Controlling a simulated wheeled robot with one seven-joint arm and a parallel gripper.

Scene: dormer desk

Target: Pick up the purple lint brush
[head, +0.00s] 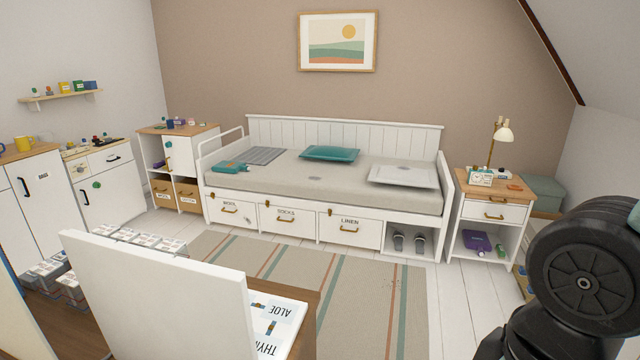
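I cannot single out a purple lint brush for certain. A small purple thing (159,164) lies in the upper open cubby of the wooden-topped cabinet at the back left; it is too small to identify. A larger flat purple item (476,242) lies on the lower shelf of the nightstand at right, with a pale mark on it. Small bluish-purple items (180,123) stand on top of the back-left cabinet. My dark arm links fill the lower right corner. My gripper is not in view.
A white daybed (318,175) with drawers stands along the back wall. The nightstand (484,212) stands to its right. A striped rug (330,290) covers the middle floor, which looks clear. A white panel (150,295) and wooden desk top stand close in front at left.

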